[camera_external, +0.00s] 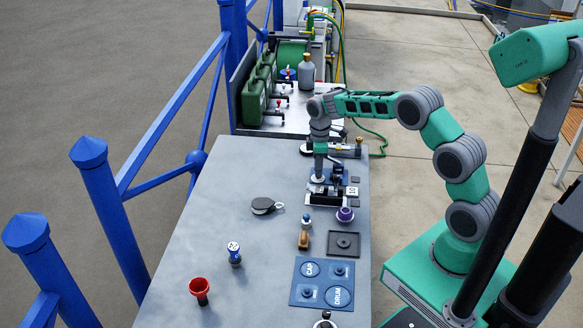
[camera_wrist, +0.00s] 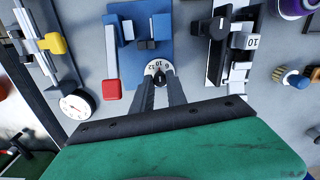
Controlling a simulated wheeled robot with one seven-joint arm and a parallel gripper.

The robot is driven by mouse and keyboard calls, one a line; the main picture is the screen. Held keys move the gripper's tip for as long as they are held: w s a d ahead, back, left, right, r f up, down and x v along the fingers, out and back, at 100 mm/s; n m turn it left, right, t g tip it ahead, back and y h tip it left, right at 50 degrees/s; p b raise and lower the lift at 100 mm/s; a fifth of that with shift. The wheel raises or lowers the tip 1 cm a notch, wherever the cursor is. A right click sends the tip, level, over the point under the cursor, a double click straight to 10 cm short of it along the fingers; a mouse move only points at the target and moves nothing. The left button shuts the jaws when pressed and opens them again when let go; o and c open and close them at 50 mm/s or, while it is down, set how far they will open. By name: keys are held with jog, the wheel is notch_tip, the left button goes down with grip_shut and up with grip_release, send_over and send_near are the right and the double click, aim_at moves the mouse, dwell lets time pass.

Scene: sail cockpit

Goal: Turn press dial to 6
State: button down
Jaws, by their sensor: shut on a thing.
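The press dial (camera_wrist: 149,70) is a small round white dial with a black centre knob, at the lower edge of a blue press base (camera_wrist: 128,68) in the wrist view. Dark numbers, seemingly 8, 10 and 12, show on its rim; the pointer's exact setting is too small to read. My gripper (camera_wrist: 160,82) is shut on the dial's knob, its two dark fingers coming from below. In the external view my gripper (camera_external: 318,172) reaches down over the table's far end, and the dial is hidden there.
A red block (camera_wrist: 111,89) and a round gauge (camera_wrist: 77,105) lie left of my fingers. A black and white fixture (camera_wrist: 217,45) marked 10 stands to the right.

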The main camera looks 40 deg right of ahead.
jog(key=shift+m, duration=0.4)
jog(key=m+b, duration=0.1)
jog(key=m, duration=0.1)
jog(key=shift+m, duration=2.3)
jog(key=shift+b, duration=0.3)
jog(key=c, duration=1.3)
grip_release()
notch_tip(320, 180, up, 8)
jog(key=shift+d+f+b, duration=0.1)
jog(key=shift+b, duration=0.45)
